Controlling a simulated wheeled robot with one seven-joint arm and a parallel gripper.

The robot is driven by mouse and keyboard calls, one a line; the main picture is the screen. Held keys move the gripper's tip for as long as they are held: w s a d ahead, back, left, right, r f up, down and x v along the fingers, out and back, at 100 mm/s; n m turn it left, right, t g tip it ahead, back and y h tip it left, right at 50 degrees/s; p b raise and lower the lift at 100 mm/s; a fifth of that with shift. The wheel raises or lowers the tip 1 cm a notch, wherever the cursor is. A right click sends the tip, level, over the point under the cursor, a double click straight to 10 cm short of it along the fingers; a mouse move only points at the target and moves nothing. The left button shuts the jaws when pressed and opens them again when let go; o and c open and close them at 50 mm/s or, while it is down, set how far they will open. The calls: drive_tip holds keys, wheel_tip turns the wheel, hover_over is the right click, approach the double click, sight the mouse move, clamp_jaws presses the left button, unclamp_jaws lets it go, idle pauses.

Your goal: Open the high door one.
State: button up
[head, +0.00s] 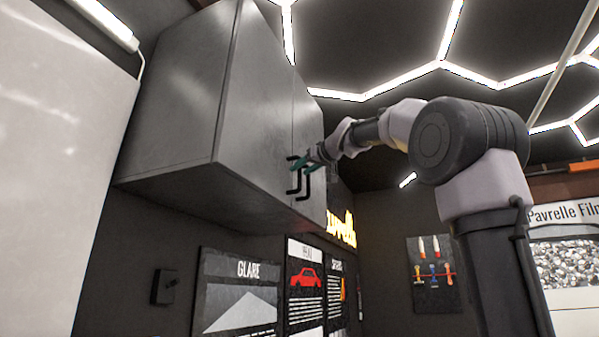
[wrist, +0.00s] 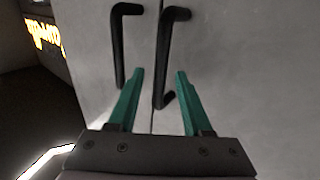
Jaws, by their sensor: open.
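A grey wall cabinet (head: 185,110) hangs high at the left in the head view, with two doors that look closed. Two black bar handles sit side by side at the seam of the doors. In the wrist view one handle (wrist: 121,45) is on the left door and the other handle (wrist: 165,60) is on the right door. My gripper (wrist: 158,73) is open, with green fingers pointing at the doors. The right handle's lower end shows between the fingertips; the left handle is just outside the left finger. I cannot tell whether a finger touches either handle. My gripper also shows at the handles in the head view (head: 305,162).
Posters (head: 238,295) hang on the dark wall below the cabinet. A small black box (head: 164,287) is on the wall at lower left. A white panel (head: 60,150) stands at the far left.

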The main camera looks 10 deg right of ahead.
drive_tip(key=shift+x, duration=0.95)
drive_tip(key=shift+c, duration=0.3)
clamp_jaws()
idle(0.5)
